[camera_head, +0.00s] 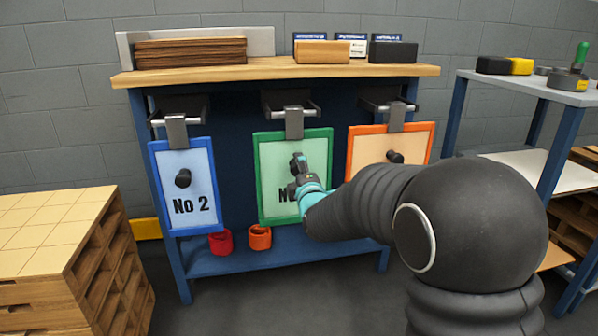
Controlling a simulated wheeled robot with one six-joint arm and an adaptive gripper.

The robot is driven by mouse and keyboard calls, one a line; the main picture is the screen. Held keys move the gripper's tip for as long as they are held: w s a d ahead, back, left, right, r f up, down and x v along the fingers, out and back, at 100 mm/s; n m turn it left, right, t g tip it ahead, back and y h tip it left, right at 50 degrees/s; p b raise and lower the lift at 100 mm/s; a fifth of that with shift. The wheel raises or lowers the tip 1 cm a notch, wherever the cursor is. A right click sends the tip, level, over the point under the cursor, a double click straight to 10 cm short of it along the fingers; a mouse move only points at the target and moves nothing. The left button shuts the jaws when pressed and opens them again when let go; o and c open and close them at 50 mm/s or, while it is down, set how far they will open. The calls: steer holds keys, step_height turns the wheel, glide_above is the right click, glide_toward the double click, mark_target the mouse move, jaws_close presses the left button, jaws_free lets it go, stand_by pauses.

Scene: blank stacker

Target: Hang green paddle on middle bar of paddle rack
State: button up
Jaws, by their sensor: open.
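The green paddle (270,190), a pale board with a green frame and a dark hook strap at its top, hangs at the middle bar (291,108) of the paddle rack (233,125). My gripper (297,163) is open in front of the paddle's centre, over where a knob shows on the other paddles. My gripper and arm hide that spot and part of the lettering. I cannot tell whether the fingers touch the paddle. A blue paddle (204,190) marked No 2 hangs from the left bar (178,117). An orange paddle (418,150) hangs from the right bar (389,105).
A wooden shelf (270,72) with boards and small boxes tops the rack. Red (221,242) and orange (260,238) cups are low under it. A pallet stack (55,230) stands at left, a bench (530,85) at right. Open floor lies in front.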

steer(key=v, duration=1.2)
step_height(320, 180, down, 10)
steer(key=s+m+g+h, duration=0.1)
steer(key=s+m+g, duration=0.2)
steer(key=m+g, duration=0.25)
steer(key=s+d+f+m+g+h+p, duration=0.1)
steer(key=s+d+f+m+g, duration=0.25)
steer(key=s+m, duration=0.3)
steer(key=s+d+r+m+g+h+p, duration=0.1)
steer(key=s+d+r+m+g+p, duration=0.1)
steer(key=s+d+r+m, duration=0.45)
steer(key=s+d+r+m+g+h+p, duration=0.1)
steer(key=s+d+g+p, duration=0.15)
steer(key=s, duration=0.75)
steer(key=s+d+r+m+t+h+p, duration=0.1)
steer(key=s+d+r+p, duration=0.3)
steer(key=r, duration=0.5)
steer(key=shift+s+d+r+m+t, duration=0.3)
steer(key=shift+s+d, duration=0.25)
steer(key=shift+s, duration=0.25)
